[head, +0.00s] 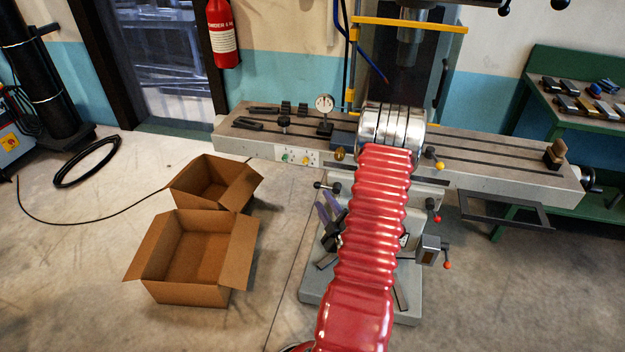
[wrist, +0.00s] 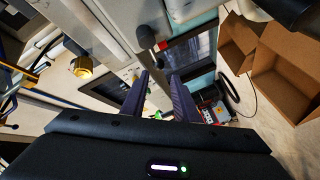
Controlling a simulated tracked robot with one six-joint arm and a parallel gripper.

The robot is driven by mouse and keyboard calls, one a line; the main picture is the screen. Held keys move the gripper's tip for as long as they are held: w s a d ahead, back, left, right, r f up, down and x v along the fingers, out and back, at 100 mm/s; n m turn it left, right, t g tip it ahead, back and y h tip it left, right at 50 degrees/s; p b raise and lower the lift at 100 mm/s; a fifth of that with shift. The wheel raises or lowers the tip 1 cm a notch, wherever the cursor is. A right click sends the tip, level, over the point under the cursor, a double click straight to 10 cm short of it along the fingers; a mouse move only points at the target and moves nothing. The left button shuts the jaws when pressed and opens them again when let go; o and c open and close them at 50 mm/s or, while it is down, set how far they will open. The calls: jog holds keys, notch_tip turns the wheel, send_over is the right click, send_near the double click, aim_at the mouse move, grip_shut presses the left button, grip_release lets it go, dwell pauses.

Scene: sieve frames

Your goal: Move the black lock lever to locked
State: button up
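The black lock lever (head: 319,185) shows in the head view as a short arm with a black knob on the left side of the grey machine, below the table. In the wrist view a black knob (wrist: 146,38), seemingly the same lever, lies just beyond the fingertips. My gripper (head: 326,201) has purple fingers and is just below the lever in the head view. In the wrist view my gripper (wrist: 160,76) is open, its fingers apart with nothing held between them. I cannot tell whether either finger touches the knob. The lever's pivot is unclear.
A brass knob (head: 340,154) and a panel of coloured buttons (head: 297,157) are above the lever. An orange-knobbed lever (head: 434,153) and red-knobbed cranks (head: 447,265) are right of my arm. Cardboard boxes (head: 146,251) stand on the floor at left.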

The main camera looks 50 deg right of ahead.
jog(key=shift+s+f, duration=0.25)
jog(key=shift+s, duration=0.45)
jog(key=shift+w+d, duration=0.15)
jog(key=x, duration=1.3)
jog(key=shift+w+d+r, duration=0.15)
jog(key=shift+w+d, duration=0.05)
jog(key=shift+c, duration=0.4)
grip_shut()
